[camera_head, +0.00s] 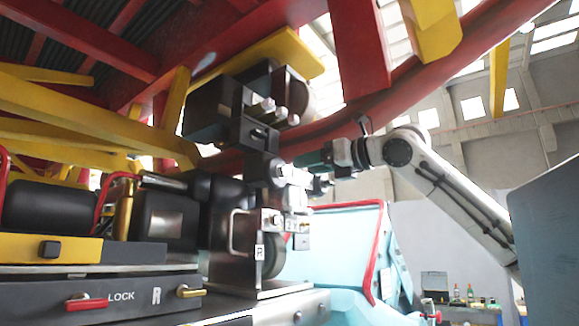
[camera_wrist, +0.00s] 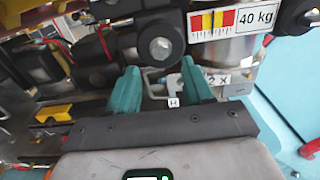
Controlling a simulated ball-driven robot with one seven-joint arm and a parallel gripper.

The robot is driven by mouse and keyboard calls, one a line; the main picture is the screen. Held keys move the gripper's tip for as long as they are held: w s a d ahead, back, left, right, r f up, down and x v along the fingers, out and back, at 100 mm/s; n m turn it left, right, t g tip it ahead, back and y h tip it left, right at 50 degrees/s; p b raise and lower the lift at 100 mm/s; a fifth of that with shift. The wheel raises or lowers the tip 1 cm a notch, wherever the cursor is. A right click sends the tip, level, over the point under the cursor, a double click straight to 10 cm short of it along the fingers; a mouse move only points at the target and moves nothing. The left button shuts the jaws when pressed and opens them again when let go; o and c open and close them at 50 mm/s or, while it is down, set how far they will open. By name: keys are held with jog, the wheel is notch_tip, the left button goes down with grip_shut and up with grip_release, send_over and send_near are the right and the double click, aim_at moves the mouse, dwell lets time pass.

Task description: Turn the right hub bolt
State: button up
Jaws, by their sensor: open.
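In the wrist view my gripper (camera_wrist: 160,78) is open, its two teal fingers apart with nothing held between them. In the head view my gripper (camera_head: 310,159) comes from the right, close to the metal hub assembly (camera_head: 262,168). A small plate marked R (camera_head: 259,252) is on the bracket below. The bolt itself is not clearly told apart in the head view.
A black block with silver pins (camera_head: 215,108) stands above the hub. The LOCK panel (camera_head: 120,297) is lower left. A red-edged light-blue shell (camera_head: 345,245) lies below my arm.

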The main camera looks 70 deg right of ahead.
aim_at(286, 170)
jog(key=x, duration=0.6)
jog(key=shift+s+d+p, duration=0.1)
jog(key=shift+p, duration=0.3)
grip_shut()
